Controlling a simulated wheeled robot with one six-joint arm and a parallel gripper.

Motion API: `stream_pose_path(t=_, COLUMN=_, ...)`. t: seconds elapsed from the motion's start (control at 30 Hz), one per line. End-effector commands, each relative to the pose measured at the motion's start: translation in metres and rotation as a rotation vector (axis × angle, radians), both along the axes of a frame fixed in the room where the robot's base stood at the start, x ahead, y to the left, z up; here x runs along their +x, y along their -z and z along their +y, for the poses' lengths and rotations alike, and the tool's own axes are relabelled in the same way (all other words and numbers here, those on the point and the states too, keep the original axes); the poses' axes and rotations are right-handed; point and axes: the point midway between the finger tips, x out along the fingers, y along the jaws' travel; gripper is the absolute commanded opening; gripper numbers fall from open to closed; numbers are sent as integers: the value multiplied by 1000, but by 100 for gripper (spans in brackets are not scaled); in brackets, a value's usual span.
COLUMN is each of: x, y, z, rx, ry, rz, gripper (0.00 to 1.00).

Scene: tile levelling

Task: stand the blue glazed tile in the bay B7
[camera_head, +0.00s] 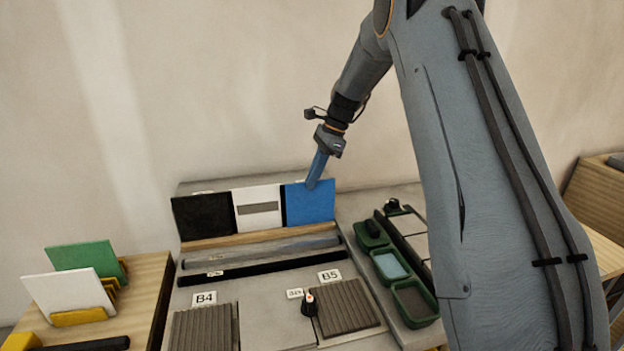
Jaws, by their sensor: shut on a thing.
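The blue glazed tile (310,206) stands upright at the right end of a row at the back of the grey bench. My gripper (318,172) comes down from above and is shut on the tile's top edge. The fingertips overlap the tile's upper part. Beside it on the left stand a white tile with a grey bar (258,196) and a black tile (203,216). Labels B4 (204,299) and B5 (329,275) show on the bench. I cannot read a B7 label; small labels near the tile row are too small to read.
Ribbed pads (346,307) lie at the bench front, with a black knob (309,304) between them. Green-rimmed trays (391,267) stand at the right. At the left, a green tile (82,256) and a white tile (66,292) stand in yellow holders on a wooden surface.

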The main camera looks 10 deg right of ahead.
Motion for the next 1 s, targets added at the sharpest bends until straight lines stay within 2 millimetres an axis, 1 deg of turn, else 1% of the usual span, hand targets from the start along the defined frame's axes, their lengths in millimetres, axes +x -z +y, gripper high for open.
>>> stream_pose_path(t=1.0, x=7, y=-1, z=0, rx=0, ry=1, rz=-2, gripper=0)
